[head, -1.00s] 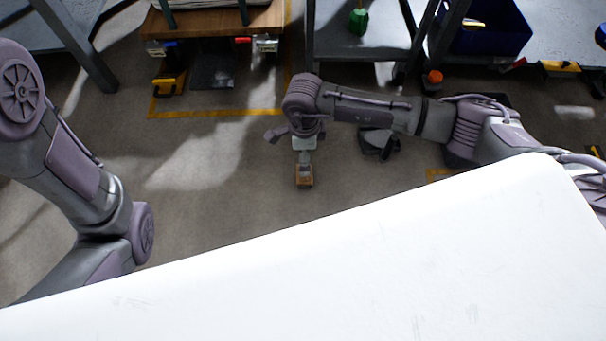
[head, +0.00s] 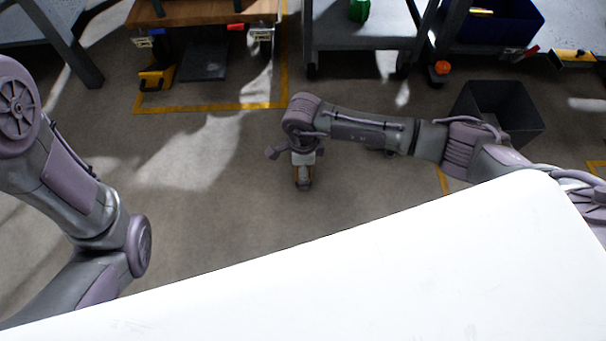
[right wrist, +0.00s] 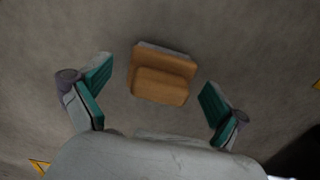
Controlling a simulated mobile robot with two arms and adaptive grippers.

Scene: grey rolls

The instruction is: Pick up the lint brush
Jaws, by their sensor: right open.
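The lint brush, a blocky orange-brown piece (right wrist: 163,75) with a paler edge at its far side, lies on the grey floor in the right wrist view. My right gripper (right wrist: 155,80) is open, with one teal-padded finger on each side of the brush and a visible gap on both sides. In the head view my right gripper (head: 303,179) points down over the brush, and only slivers of brown show around it. How high the fingers are above the floor is hard to tell. My left arm shows at the left, but its gripper is out of view.
A dark open bin (head: 497,108) stands on the floor behind my right arm. A grey metal cart (head: 360,38) and a wooden-topped bench (head: 200,12) stand at the back. A yellow floor line (head: 215,107) runs before the bench. The floor left of the gripper is clear.

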